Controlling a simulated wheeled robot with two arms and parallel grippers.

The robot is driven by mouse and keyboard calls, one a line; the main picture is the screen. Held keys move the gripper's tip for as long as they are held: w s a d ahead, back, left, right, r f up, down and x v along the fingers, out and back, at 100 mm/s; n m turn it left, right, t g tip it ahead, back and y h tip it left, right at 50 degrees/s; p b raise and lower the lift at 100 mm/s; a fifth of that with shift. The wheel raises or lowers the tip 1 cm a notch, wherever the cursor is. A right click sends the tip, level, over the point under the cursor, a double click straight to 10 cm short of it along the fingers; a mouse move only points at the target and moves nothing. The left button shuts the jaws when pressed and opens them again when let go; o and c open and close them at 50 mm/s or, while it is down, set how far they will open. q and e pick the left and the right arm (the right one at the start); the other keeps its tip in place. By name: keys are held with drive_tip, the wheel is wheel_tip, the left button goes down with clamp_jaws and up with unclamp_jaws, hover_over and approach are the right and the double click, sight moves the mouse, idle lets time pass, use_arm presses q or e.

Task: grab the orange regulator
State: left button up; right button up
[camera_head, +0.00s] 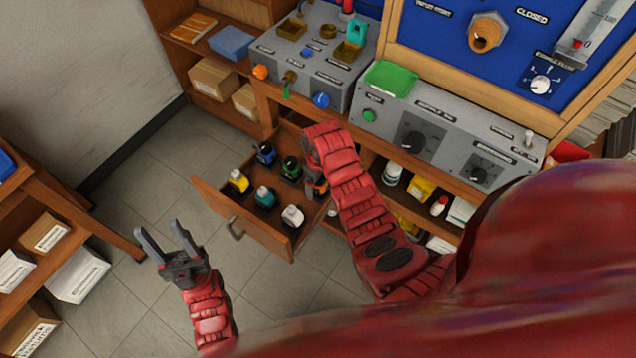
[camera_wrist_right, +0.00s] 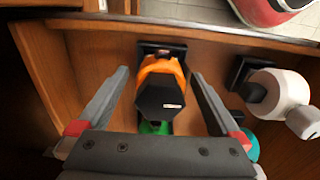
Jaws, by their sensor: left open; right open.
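The orange regulator (camera_wrist_right: 162,84) has an orange body and a dark cap. It sits in the open wooden drawer (camera_head: 262,229). In the head view only a sliver of the orange regulator (camera_head: 318,186) shows beside my right forearm. In the right wrist view my right gripper (camera_wrist_right: 159,78) is open, with one finger on each side of the orange regulator and visible gaps to it. My left gripper (camera_head: 159,230) is open and empty, left of the drawer over the floor.
The drawer also holds yellow (camera_head: 238,181), blue (camera_head: 265,153), green (camera_head: 291,168), teal (camera_head: 265,197) and white (camera_head: 292,216) regulators. The white regulator (camera_wrist_right: 280,92) is close to my right gripper's right finger. Floor around my left gripper is clear.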

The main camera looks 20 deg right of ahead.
drive_tip(key=shift+f, duration=0.15)
clamp_jaws()
idle(0.4)
